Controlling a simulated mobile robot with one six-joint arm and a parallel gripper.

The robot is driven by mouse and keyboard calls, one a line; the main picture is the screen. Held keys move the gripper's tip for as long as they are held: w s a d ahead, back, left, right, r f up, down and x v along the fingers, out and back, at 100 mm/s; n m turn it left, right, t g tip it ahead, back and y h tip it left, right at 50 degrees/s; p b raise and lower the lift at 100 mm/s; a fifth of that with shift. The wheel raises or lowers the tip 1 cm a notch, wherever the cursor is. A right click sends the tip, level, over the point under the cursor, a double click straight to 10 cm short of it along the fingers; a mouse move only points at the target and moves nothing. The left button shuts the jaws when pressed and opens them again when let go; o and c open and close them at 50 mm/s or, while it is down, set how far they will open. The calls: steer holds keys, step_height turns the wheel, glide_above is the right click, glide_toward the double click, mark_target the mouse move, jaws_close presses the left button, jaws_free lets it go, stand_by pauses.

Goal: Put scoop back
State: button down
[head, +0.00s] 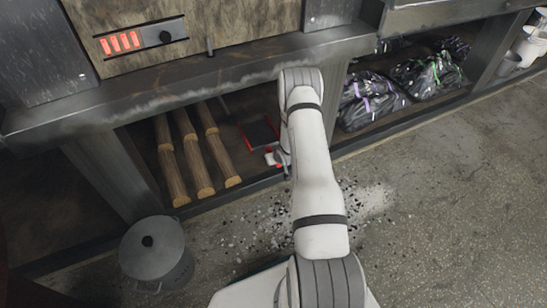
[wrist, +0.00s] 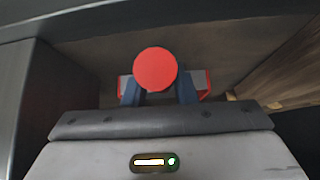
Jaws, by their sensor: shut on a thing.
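The scoop (head: 262,133) shows in the head view as a dark pan with red edges, inside the open shelf under the grill. My gripper (head: 277,158) is at its near end, partly hidden by my arm. In the wrist view, my gripper (wrist: 158,96) is shut on the scoop's handle, whose round red end (wrist: 155,68) faces the camera. Red and pale parts of the scoop show on both sides behind the fingers. I cannot tell whether the scoop rests on the shelf floor.
Several logs (head: 174,165) lie on the shelf left of the scoop. Bags (head: 372,100) fill the compartment to the right. A lidded grey bin (head: 155,255) stands on the floor at left. Dark debris and pale ash (head: 258,222) are scattered before the shelf.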

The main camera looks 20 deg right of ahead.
steer(key=c, duration=0.7)
jaws_free()
steer(key=shift+f, duration=0.1)
steer(key=shift+s+r+p, duration=0.25)
steer(key=shift+r+p, duration=0.2)
steer(key=shift+r, duration=0.05)
steer(key=p+v, duration=0.4)
steer(key=v, duration=0.2)
steer(key=shift+s+r, duration=0.2)
steer(key=shift+r, duration=0.15)
steer(key=shift+s+r+p, duration=0.4)
steer(key=shift+s+p, duration=0.05)
steer(key=shift+p, duration=0.1)
